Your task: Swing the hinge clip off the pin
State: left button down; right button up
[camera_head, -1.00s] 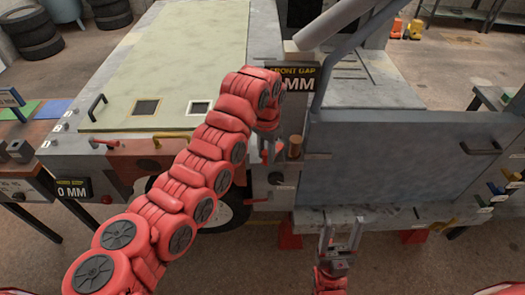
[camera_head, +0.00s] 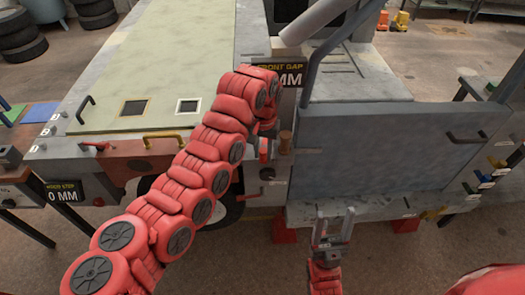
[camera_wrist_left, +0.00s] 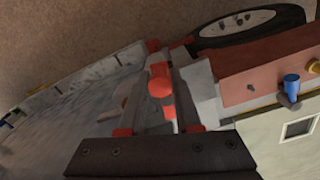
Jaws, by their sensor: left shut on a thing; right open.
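My left gripper (camera_head: 265,150) is at the front of the bench, just left of a brown upright cylinder (camera_head: 286,142), perhaps the pin. In the left wrist view, its two grey fingers (camera_wrist_left: 160,108) stand either side of a red round-ended piece (camera_wrist_left: 160,80), likely the hinge clip, and are shut on it. My arm and the fingers hide most of this piece in the head view, and I cannot tell whether it is still around the pin. My right gripper (camera_head: 334,225) is open and empty, pointing up in front of the bench's lower ledge.
A grey upright panel (camera_head: 390,150) stands right of the left gripper. A pale green hood panel (camera_head: 165,60) with a yellow handle (camera_head: 163,136) lies to the left. A wheel (camera_wrist_left: 250,25) shows under the bench.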

pick_arm(q)
jog(key=c, duration=0.6)
grip_release()
jog(key=shift+r, duration=0.1)
notch_tip(320, 180, up, 17)
jog(key=p, duration=0.2)
jog(key=shift+r, duration=0.1)
dwell(0.4)
